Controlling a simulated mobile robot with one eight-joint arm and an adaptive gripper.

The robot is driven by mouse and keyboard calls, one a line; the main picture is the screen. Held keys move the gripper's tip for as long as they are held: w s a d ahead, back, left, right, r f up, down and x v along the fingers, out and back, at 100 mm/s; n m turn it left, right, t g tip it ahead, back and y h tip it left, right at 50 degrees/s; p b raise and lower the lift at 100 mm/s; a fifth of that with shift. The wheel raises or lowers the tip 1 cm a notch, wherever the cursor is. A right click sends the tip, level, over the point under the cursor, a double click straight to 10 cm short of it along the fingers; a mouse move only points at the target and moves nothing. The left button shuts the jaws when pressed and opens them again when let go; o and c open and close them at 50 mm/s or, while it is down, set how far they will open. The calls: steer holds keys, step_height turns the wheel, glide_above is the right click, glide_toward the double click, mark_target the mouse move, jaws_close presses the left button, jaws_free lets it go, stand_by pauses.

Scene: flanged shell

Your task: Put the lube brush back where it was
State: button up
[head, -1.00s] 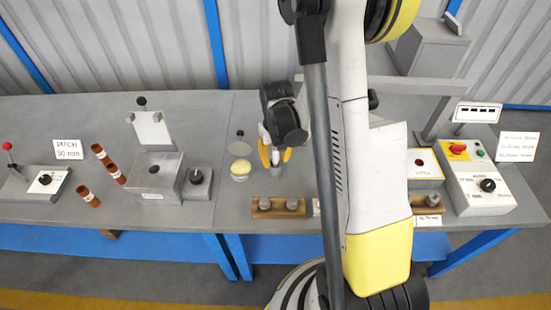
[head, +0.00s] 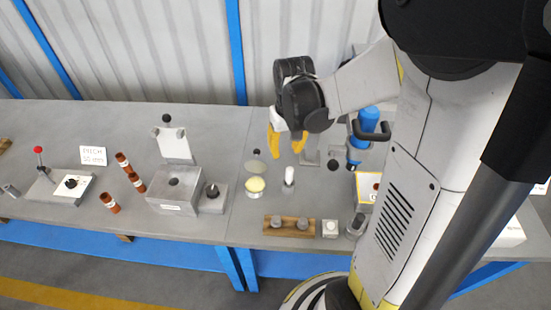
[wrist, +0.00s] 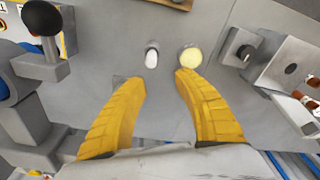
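A small white upright piece with a rounded top, which looks like the lube brush (head: 289,175), stands on the grey table just right of an open pot of pale yellow grease (head: 256,187). In the wrist view the white piece (wrist: 151,55) and the grease pot (wrist: 191,57) lie side by side, a little beyond my fingertips. How the brush is seated at its base is too small to tell. My gripper (head: 285,149) hangs above and behind the white piece, its yellow fingers spread. In the wrist view my gripper (wrist: 157,78) is open with nothing between the fingers.
A wooden block with grey plugs (head: 289,226) and a small white block (head: 330,229) sit in front. A blue tool on a stand (head: 364,130) is close right of my gripper.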

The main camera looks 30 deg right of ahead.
steer(key=s+a+r+n+t, duration=0.2)
steer(key=s+a+r+t, duration=0.4)
steer(key=s+a+r, duration=0.4)
step_height(320, 180, up, 2)
steer(key=shift+a, duration=0.65)
steer(key=shift+s+f+b, duration=0.1)
steer(key=shift+f+b, duration=0.7)
